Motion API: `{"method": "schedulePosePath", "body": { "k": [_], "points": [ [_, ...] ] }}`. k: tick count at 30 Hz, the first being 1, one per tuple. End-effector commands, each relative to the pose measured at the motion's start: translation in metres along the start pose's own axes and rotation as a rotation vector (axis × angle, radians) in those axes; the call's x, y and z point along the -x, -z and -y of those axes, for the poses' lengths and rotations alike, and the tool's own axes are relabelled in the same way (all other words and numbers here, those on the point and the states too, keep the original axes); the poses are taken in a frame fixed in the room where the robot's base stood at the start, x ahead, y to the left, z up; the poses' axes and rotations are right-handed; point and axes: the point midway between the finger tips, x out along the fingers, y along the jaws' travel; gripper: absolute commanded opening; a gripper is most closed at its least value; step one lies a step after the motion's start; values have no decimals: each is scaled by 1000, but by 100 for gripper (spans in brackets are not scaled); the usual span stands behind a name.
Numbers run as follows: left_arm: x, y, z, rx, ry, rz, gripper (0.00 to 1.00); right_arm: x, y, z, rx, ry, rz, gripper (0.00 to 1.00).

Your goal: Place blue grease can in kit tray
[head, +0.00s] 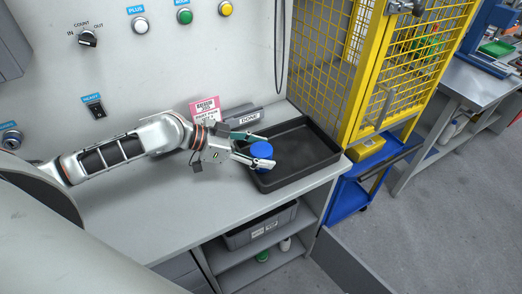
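The blue grease can (262,151) is upright, with its round blue top facing the camera. It is at the left side of the black kit tray (320,173), over the tray's interior. I cannot tell whether its base touches the tray floor. My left gripper (268,151) reaches in from the left with one finger behind the can and one in front of it. The fingers look shut on the can, and the front finger hides part of its side. My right gripper is not in view.
The rest of the tray looks empty. A grey holder labelled DONE (240,117) and a pink card (205,108) stand behind it. A yellow mesh cage (393,80) rises close to the tray's right. The worktop in front of my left arm is clear.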

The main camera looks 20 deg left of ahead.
Motion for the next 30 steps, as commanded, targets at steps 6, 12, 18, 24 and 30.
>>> {"method": "schedulePosePath", "body": {
  "k": [6, 12, 18, 24, 30],
  "points": [
    [0, 0, 0, 0, 0, 0, 58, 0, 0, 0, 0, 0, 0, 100],
    [3, 5, 0, -1, 0, 0, 58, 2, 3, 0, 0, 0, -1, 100],
    [24, 1, 1, -1, 1, 4, 58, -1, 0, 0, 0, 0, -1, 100],
    [56, 0, 0, 0, 1, 5, 58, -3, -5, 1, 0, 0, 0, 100],
    [85, -1, 0, 1, 0, 6, 58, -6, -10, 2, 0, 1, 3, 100]
  ]
}}
